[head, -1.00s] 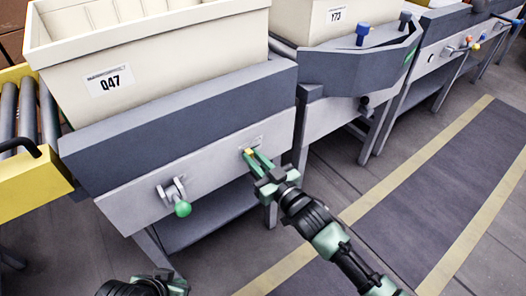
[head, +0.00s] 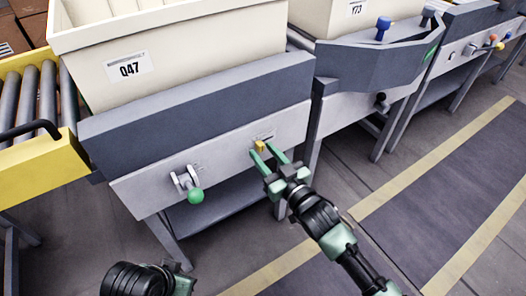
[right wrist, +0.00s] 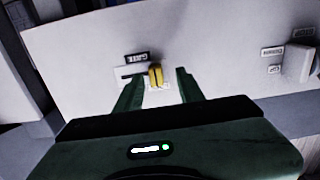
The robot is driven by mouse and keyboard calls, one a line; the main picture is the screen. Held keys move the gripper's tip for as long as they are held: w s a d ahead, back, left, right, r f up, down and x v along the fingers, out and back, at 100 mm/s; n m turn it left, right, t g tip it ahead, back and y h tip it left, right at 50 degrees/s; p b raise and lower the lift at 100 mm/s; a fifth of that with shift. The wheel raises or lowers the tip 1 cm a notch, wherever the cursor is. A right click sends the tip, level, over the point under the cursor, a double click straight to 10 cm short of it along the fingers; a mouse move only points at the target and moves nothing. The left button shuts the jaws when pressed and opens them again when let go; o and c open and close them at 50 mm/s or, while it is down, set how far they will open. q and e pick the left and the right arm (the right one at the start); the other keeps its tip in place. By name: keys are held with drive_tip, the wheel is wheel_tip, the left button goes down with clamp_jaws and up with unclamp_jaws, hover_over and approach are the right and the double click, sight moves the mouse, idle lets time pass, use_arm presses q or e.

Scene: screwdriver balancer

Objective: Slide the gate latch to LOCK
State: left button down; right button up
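The gate latch is a small yellow knob (head: 260,146) on the light grey front panel of the station under the Q47 tote. In the right wrist view the yellow knob (right wrist: 156,75) stands below and right of a GATE label, with a dark slot showing to its left. The small lettering under the knob is not readable. My right gripper (head: 267,151) is open in front of the panel. Its green fingers (right wrist: 158,88) stand apart on either side of the knob, with gaps visible. Only part of my left arm shows at the bottom of the head view; its fingers are out of frame.
A lever with a green ball (head: 195,196) sits on the same panel, left of the latch. The cream Q47 tote (head: 190,50) stands above. A yellow roller conveyor (head: 40,170) is at left. The floor walkway (head: 450,190) at right is clear.

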drive_tip(key=p+v, duration=0.1)
drive_tip(key=v, duration=0.6)
idle(0.3)
